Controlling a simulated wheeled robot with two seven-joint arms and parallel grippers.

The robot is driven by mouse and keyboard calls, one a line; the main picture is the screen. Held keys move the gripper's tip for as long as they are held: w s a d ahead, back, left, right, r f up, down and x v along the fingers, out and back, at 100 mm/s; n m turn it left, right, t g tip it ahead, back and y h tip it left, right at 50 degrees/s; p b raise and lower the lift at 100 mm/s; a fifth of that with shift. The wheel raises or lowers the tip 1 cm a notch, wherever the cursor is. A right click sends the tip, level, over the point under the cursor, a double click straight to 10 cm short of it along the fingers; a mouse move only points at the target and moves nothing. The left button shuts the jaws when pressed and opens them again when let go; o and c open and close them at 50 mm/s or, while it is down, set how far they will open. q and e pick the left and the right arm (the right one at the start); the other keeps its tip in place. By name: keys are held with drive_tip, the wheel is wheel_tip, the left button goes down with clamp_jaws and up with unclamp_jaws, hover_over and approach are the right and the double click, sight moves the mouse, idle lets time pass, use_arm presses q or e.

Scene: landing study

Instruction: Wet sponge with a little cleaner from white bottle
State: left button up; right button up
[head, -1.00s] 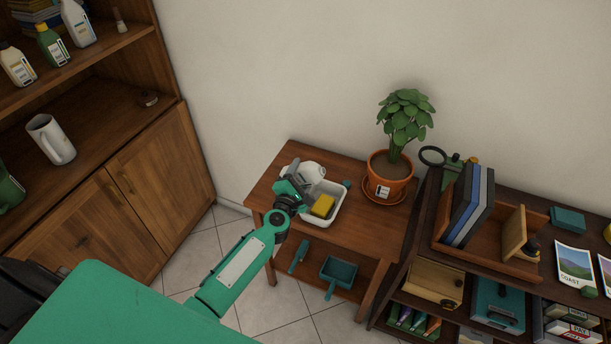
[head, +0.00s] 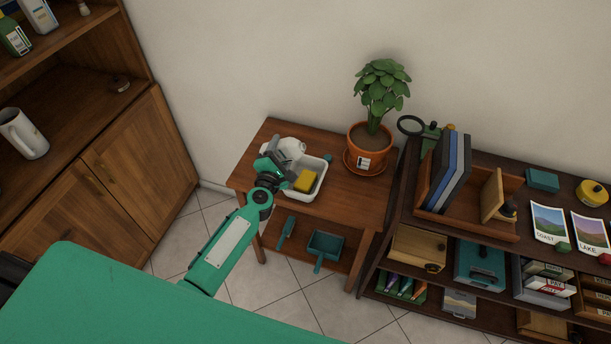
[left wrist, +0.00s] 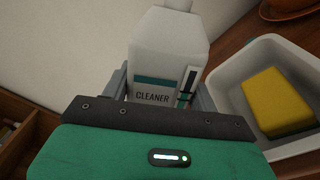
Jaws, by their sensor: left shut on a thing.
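The white bottle (head: 292,146), labelled CLEANER, is on the small wooden table in the head view. It also fills the middle of the left wrist view (left wrist: 165,55), between my fingers. My left gripper (head: 276,160) is shut on it. The bottle looks tilted in the head view; whether its base touches the table is hidden. The yellow sponge (head: 306,181) lies in a white tray (head: 317,187) just right of the gripper. The sponge (left wrist: 275,100) and tray (left wrist: 222,78) also show at the right of the left wrist view. My right gripper is not in view.
A potted plant (head: 371,135) stands at the table's (head: 345,198) back right. A teal dustpan (head: 325,245) and brush (head: 286,232) lie on its lower shelf. A dark shelf unit (head: 400,212) stands at right, a wooden cabinet (head: 110,170) at left. The table's right front is clear.

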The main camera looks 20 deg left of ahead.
use_arm(q)
drive_tip(key=shift+a+m, duration=0.1)
drive_tip(key=shift+m, duration=0.3)
idle(0.4)
drive_tip(key=shift+m+p, duration=0.35)
drive_tip(key=shift+m, duration=0.05)
drive_tip(key=shift+a+f, duration=0.1)
drive_tip(key=shift+m, duration=0.4)
